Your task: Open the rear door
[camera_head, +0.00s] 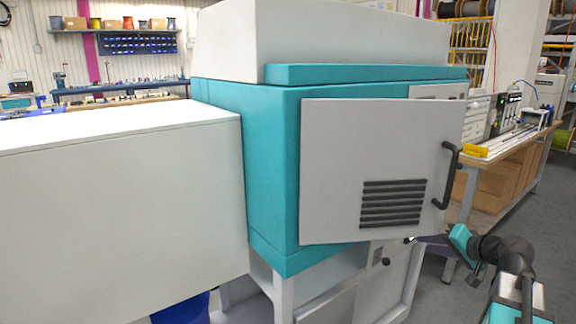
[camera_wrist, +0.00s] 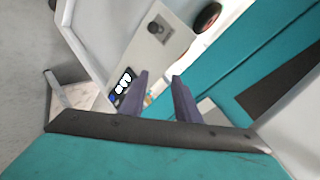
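The rear door (camera_head: 345,150) is a light grey panel on the teal machine (camera_head: 270,150), with black vent slots low on it. It stands ajar, its right side swung out from the body. Its black bar handle (camera_head: 449,175) is upright near the right edge. My gripper (camera_wrist: 159,76) shows two dark fingers apart with nothing held between them. In the head view its teal body sits just below and right of the door's lower right corner, below the handle and apart from it. Its fingertips are hard to make out there. The handle is not clear in the wrist view.
A white box-shaped unit (camera_head: 120,200) adjoins the machine at left. A lower cabinet with a dark knob (camera_head: 386,261) is under the door; a knob panel (camera_wrist: 160,32) shows in the wrist view. A workbench (camera_head: 520,145) stands at right, with open floor before it.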

